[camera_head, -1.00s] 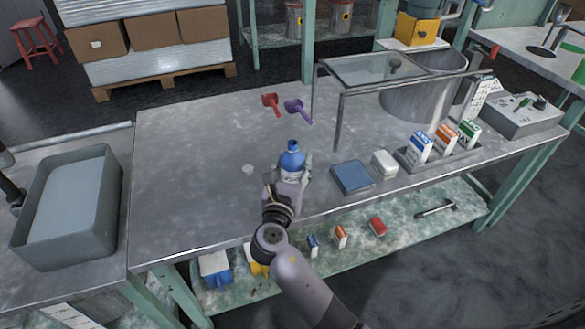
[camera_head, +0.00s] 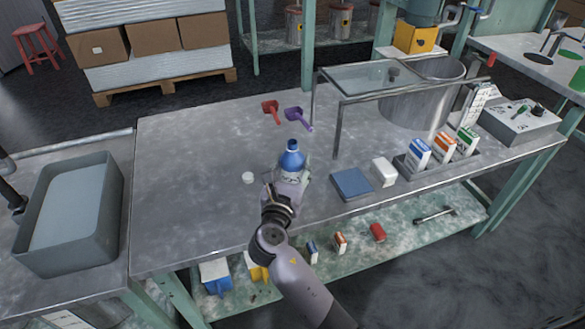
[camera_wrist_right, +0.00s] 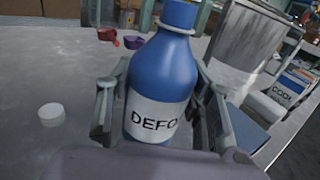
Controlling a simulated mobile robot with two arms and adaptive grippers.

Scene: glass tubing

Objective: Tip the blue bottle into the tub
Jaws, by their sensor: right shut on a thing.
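The blue bottle (camera_head: 291,160) is upright near the middle of the table, with a white label reading "DEFO" in the right wrist view (camera_wrist_right: 172,80). My right gripper (camera_head: 287,182) is shut around its lower body, one finger on each side (camera_wrist_right: 158,115). Its base is hidden, so I cannot tell whether it touches the table. The bottle's mouth is cut off in the wrist view. A grey rectangular tub (camera_head: 112,200) with a pale surface inside stands at the far left. My left gripper is not in view.
A white cap (camera_head: 248,178) lies left of the bottle. Red (camera_head: 271,110) and purple (camera_head: 297,117) scoops lie behind it. A blue box (camera_head: 351,184), white block (camera_head: 384,171) and carton tray stand right.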

